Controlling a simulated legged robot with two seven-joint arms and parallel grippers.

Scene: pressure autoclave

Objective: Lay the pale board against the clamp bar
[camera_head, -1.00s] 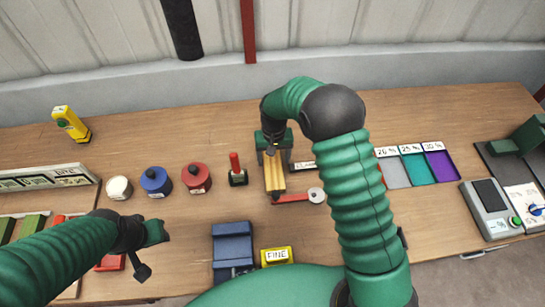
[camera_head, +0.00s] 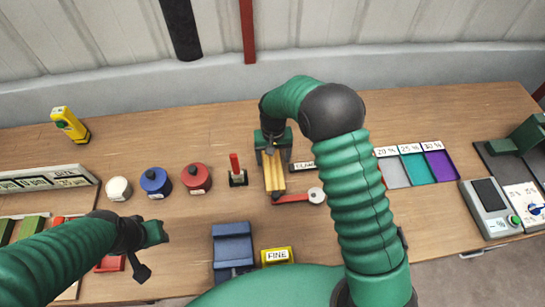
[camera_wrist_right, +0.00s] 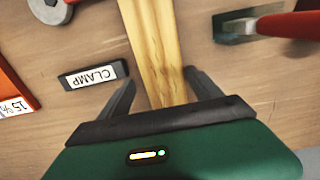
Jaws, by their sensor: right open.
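A pale yellow wooden board (camera_head: 274,178) lies lengthwise on the table below my right gripper (camera_head: 272,147) in the head view. In the right wrist view the board (camera_wrist_right: 160,50) runs between the two dark fingers of my right gripper (camera_wrist_right: 162,92), which stand apart with a gap on each side. A CLAMP label (camera_head: 302,165) is beside the board. A red bar with a grey round end (camera_head: 292,199) lies at the board's near end; I cannot tell if they touch. My left gripper (camera_head: 150,250) hangs over the left front, away from the board; its jaw state is unclear.
A red-handled tool (camera_head: 237,172) and red (camera_head: 196,178), blue (camera_head: 155,181) and white (camera_head: 118,188) pots stand left of the board. A blue block (camera_head: 232,248) and FINE box (camera_head: 277,256) are in front. Percentage-labelled trays (camera_head: 413,168) lie right.

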